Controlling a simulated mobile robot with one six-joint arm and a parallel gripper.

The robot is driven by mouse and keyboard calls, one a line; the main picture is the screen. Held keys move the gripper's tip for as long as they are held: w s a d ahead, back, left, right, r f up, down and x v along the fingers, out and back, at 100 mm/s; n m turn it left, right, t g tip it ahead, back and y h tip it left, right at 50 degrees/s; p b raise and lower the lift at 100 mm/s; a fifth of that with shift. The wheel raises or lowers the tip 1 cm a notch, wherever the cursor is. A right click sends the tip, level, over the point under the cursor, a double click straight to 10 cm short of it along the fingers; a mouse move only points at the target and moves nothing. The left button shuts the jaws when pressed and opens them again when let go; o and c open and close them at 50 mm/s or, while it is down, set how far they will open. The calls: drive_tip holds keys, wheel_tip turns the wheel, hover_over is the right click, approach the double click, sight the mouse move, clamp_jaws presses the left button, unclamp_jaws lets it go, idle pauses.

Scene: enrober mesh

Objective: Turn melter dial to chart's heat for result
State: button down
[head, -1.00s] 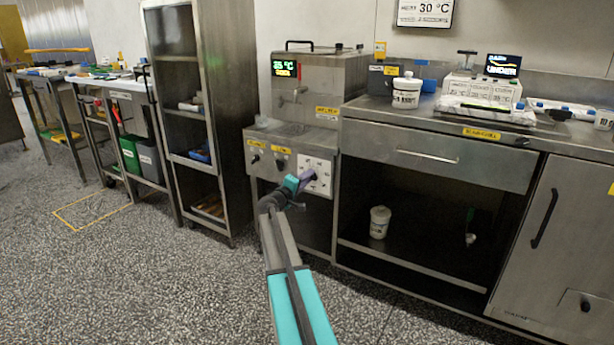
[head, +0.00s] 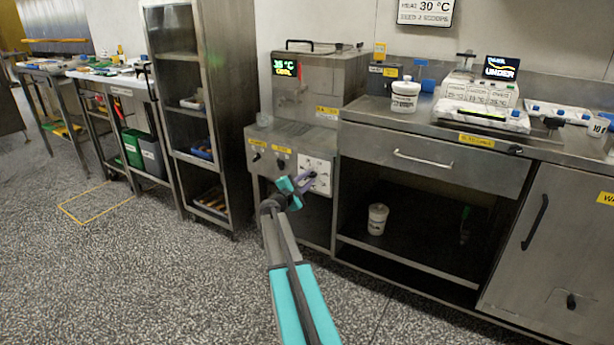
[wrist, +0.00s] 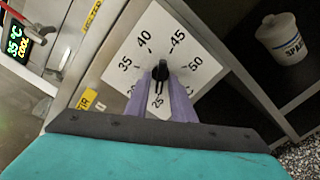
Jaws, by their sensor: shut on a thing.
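The melter (head: 308,90) is a steel cabinet with a lit display (head: 286,68) reading about 35 °C. On its lower front, a white dial plate (head: 321,166) carries numbers; in the wrist view the plate (wrist: 137,61) shows 25, 35, 40, 45 and 50 around a black knob (wrist: 162,70). My gripper (head: 306,180) reaches it from the front. Its purple fingers (wrist: 161,84) are shut on the knob and hide part of the scale near 30. I cannot tell where the knob points. A wall sign (head: 426,12) reads 30 °C. A small screen (head: 502,67) seems to read "DARK UNDER".
Another tub (head: 377,219) stands on the open shelf below. A tall steel rack (head: 186,110) is left of the melter. The speckled floor in front is clear.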

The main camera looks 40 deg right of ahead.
drive_tip(key=shift+f+n, duration=0.1)
drive_tip(key=shift+n, duration=0.4)
drive_tip(key=c, duration=1.8)
unclamp_jaws()
drive_tip(key=shift+c, duration=0.2)
drive_tip(key=shift+a, duration=0.1)
drive_tip(key=p+v, duration=0.2)
drive_tip(key=v, duration=1.1)
drive_tip(key=shift+a+p, duration=0.35)
drive_tip(key=shift+s, duration=0.1)
